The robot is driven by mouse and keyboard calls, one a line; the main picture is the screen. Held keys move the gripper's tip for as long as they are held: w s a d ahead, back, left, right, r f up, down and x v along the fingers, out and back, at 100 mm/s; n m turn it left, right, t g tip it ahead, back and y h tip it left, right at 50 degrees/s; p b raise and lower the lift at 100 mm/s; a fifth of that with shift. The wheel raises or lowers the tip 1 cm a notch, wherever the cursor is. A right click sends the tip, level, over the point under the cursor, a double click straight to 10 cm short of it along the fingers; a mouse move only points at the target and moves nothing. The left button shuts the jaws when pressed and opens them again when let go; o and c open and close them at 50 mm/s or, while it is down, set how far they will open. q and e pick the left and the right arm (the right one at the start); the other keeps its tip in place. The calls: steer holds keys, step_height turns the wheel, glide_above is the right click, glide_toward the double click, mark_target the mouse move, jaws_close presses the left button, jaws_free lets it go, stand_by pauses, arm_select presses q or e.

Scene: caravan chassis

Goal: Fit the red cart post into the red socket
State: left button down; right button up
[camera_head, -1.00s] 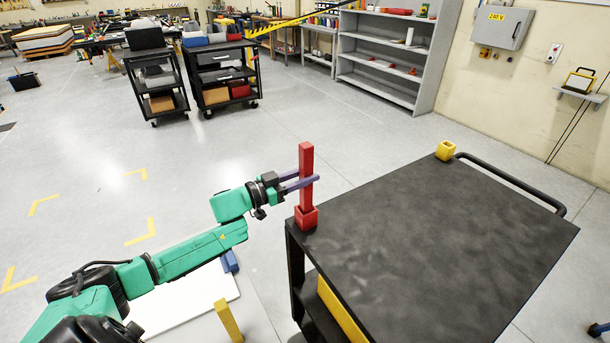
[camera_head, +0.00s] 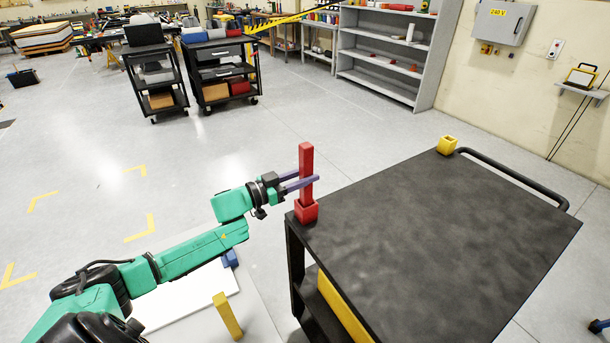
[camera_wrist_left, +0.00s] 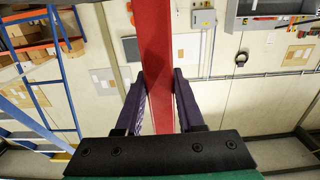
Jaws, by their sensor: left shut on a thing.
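The red post (camera_head: 306,165) stands upright at the near left corner of the black cart top (camera_head: 430,230). Its lower end meets the red socket (camera_head: 306,212) and appears to be inside it; the socket walls hide the very bottom. My left gripper (camera_head: 300,183) is shut on the red post at mid-height, above the socket. In the left wrist view the red post (camera_wrist_left: 155,60) runs between the two purple fingers. My right gripper is not in view.
A yellow socket (camera_head: 446,145) sits at the cart's far corner beside the black handle (camera_head: 515,180). A yellow post (camera_head: 228,316) and a blue piece (camera_head: 230,258) are by a white board (camera_head: 190,300) at lower left. The cart top is otherwise bare.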

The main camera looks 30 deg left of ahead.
arm_select(q)
steer(key=shift+f+b, duration=0.3)
steer(key=shift+f, duration=0.15)
steer(key=shift+c, duration=2.2)
jaws_free()
steer(key=v, duration=1.4)
steer(key=shift+s+a+p, duration=0.15)
steer(key=shift+s+p, duration=0.1)
steer(key=shift+p, duration=0.15)
